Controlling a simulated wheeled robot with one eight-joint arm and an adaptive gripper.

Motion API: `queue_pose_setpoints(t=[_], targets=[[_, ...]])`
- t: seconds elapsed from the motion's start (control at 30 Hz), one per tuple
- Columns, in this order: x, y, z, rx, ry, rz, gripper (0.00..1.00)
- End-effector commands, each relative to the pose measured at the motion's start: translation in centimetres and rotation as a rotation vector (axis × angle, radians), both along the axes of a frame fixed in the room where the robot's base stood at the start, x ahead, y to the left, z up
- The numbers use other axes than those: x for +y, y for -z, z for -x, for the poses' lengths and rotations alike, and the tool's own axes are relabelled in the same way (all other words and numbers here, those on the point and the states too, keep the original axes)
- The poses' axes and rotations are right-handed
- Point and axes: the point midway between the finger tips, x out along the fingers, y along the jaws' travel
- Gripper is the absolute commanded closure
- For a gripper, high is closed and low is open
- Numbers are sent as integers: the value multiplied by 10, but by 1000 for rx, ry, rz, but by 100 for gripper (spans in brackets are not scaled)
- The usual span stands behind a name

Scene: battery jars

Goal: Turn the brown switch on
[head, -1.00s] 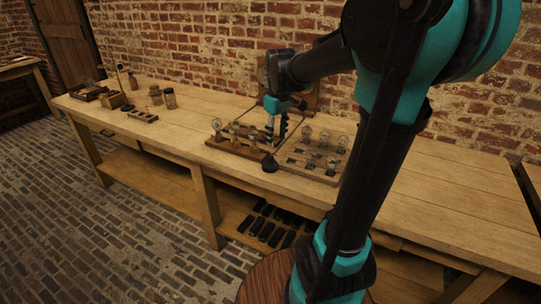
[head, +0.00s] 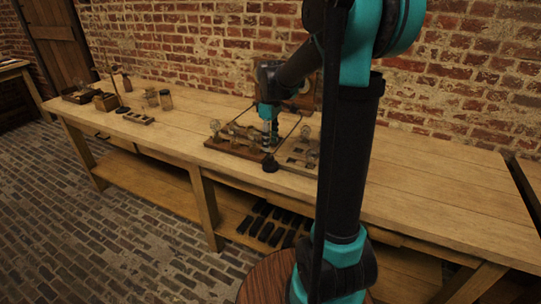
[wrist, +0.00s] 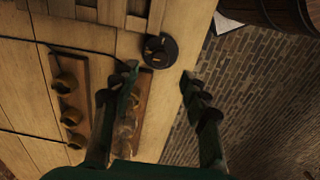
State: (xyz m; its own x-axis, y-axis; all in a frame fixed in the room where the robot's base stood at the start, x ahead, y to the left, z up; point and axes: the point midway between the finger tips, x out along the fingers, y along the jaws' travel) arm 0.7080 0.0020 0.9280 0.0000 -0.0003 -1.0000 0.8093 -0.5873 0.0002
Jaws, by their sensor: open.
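A small round dark piece, which looks like the switch (head: 270,164), sits by the bench's front edge. Its colour reads as near black, and I cannot tell its on or off position. In the wrist view the dark round switch (wrist: 160,51) lies beyond my fingertips, near the gap between them. My gripper (head: 268,146) points down over the wooden bulb board, just behind the switch. In the wrist view my gripper (wrist: 160,82) is open and empty, with one finger over the board and the other over the bench edge and floor beyond.
A bulb board (head: 232,148) stands left of my gripper and a slotted board (head: 298,152) stands right, with thin rods or wires around them. Jars (head: 165,100) and small boxes stand at the bench's left. A brick wall runs behind.

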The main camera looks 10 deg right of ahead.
Motion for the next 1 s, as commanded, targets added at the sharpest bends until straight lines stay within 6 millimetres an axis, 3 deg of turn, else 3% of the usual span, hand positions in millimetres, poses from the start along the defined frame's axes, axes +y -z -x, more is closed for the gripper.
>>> queue_pose_setpoints(t=[0.1,0.3,0.5,0.77,1.0], targets=[[0,23,0,0,0,0,54],[0,51,0,0,0,0,54],[0,63,0,0,1,0,54],[0,64,0,0,1,0,54],[0,64,0,0,1,0,81]])
